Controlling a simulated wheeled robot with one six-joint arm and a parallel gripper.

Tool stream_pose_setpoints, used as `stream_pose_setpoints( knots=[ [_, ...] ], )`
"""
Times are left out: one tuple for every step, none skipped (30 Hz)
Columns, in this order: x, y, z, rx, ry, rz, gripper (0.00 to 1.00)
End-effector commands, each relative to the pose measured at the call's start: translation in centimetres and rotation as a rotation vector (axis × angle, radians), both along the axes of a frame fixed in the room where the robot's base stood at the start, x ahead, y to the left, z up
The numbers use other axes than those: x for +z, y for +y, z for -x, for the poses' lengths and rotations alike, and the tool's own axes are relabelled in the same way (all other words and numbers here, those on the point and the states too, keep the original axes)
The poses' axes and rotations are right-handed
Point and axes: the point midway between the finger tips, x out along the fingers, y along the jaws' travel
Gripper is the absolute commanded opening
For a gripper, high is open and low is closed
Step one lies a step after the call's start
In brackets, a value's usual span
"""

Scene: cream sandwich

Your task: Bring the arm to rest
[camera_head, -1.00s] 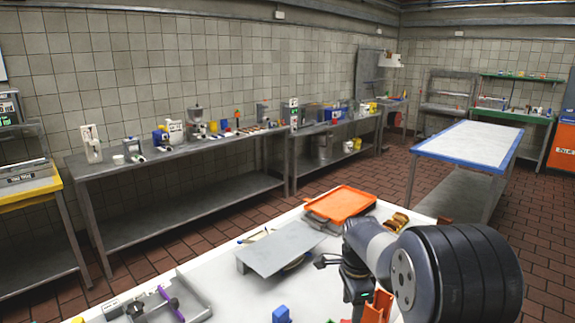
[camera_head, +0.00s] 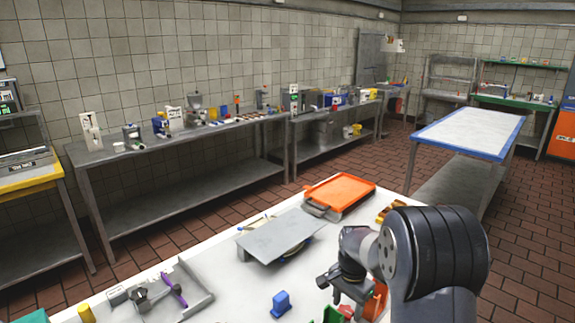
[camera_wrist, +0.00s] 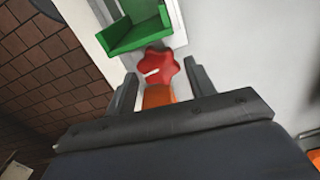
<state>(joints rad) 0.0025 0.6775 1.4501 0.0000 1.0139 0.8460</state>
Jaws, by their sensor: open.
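My arm (camera_head: 435,250) is folded at the front right of the head view, over the white table (camera_head: 225,255). My gripper (camera_head: 332,284) points down and shows as a small dark shape over the table's right part. In the wrist view its two dark fingers (camera_wrist: 163,84) stand apart. A red lobed part (camera_wrist: 160,66) shows just beyond the fingertips, with an orange part (camera_wrist: 157,97) between the fingers. Nothing is seen clamped, and I cannot tell how far below the fingers these parts lie.
A green bracket (camera_wrist: 137,35) lies near the red part. The table also bears a blue block (camera_head: 281,304), a grey plate (camera_head: 280,237), an orange tray (camera_head: 340,192) and a grey fixture (camera_head: 182,293). Workbenches (camera_head: 180,195) line the wall; brick floor lies between.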

Motion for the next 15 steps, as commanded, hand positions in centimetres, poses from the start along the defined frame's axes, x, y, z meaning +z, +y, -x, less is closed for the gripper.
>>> stream_pose_setpoints(
  knots=[
    [0.08,0.03,-0.02,0.039,0.0,0.0,0.52],
    [0.08,0.04,-0.02,0.064,0.0,0.0,0.52],
    [0.08,0.05,-0.03,0.097,0.0,0.0,0.52],
    [0.07,0.06,-0.04,0.122,0.0,0.0,0.52],
    [0.08,0.07,-0.05,0.147,0.0,0.0,0.52],
    [0.07,0.09,-0.07,0.18,0.0,0.0,0.52],
    [0.07,0.09,-0.08,0.204,0.0,0.0,0.52],
    [0.07,0.11,-0.08,0.229,0.0,0.0,0.52],
    [0.08,0.12,-0.09,0.262,0.0,0.0,0.52],
    [0.08,0.14,-0.09,0.287,0.0,0.0,0.52],
    [0.08,0.15,-0.09,0.312,0.001,-0.001,0.52],
    [0.09,0.16,-0.1,0.345,0.001,0.0,0.52],
    [0.1,0.17,-0.1,0.37,0.001,0.0,0.52],
    [0.1,0.18,-0.1,0.394,0.001,0.0,0.52],
    [0.12,0.21,-0.11,0.428,0.001,0.0,0.52]
  ],
)
